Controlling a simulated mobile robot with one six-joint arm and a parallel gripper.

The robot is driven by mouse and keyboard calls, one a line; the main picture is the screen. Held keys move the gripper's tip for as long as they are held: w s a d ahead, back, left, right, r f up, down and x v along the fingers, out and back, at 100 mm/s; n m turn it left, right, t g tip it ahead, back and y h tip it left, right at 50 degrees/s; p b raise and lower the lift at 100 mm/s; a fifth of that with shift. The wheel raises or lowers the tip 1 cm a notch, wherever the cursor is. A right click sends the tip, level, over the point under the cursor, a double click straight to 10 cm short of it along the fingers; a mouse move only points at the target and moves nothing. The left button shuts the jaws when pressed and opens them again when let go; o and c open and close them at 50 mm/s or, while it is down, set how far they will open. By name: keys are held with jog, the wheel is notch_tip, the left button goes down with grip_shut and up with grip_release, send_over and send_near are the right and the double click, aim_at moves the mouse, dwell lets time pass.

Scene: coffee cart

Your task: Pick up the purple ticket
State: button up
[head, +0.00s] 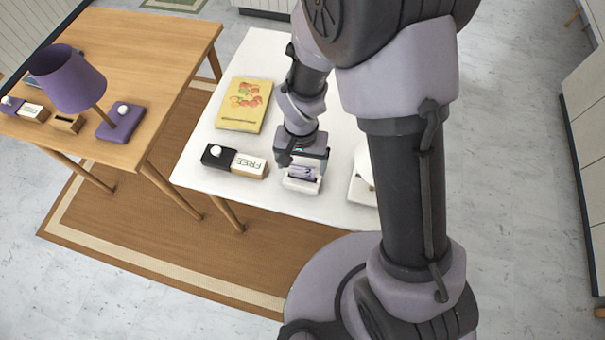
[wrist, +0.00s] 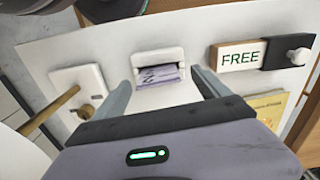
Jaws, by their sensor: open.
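The purple ticket (wrist: 160,74) sits in a small white holder (wrist: 158,56) on the white table, with dark printing on its face. My gripper (wrist: 161,79) is open, its two fingers apart on the left and right of the holder in the wrist view. Nothing is held between them. In the head view my gripper (head: 302,160) is over the white table, right at the holder (head: 300,186), and the purple ticket (head: 302,171) shows just below it. I cannot tell whether the fingers touch the ticket or holder.
A block marked FREE (head: 249,165) with a black end stands left of the holder in the head view. A yellow book (head: 244,104) lies behind it. A white lamp base (wrist: 78,90) stands on the other side. A wooden table (head: 150,50) holds a purple lamp (head: 70,80).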

notch_tip(320, 180, down, 4)
jog(key=shift+d+b, duration=0.15)
jog(key=shift+b, duration=0.55)
jog(key=shift+r, duration=0.15)
jog(key=shift+c, duration=1)
jog(key=c, duration=1.2)
notch_tip(320, 180, up, 11)
jog(key=p, duration=0.5)
jog(key=shift+f, duration=0.2)
notch_tip(320, 180, up, 4)
jog(key=p, duration=0.3)
send_over(303, 171)
jog(key=shift+w+r, duration=0.1)
jog(key=shift+r, duration=0.1)
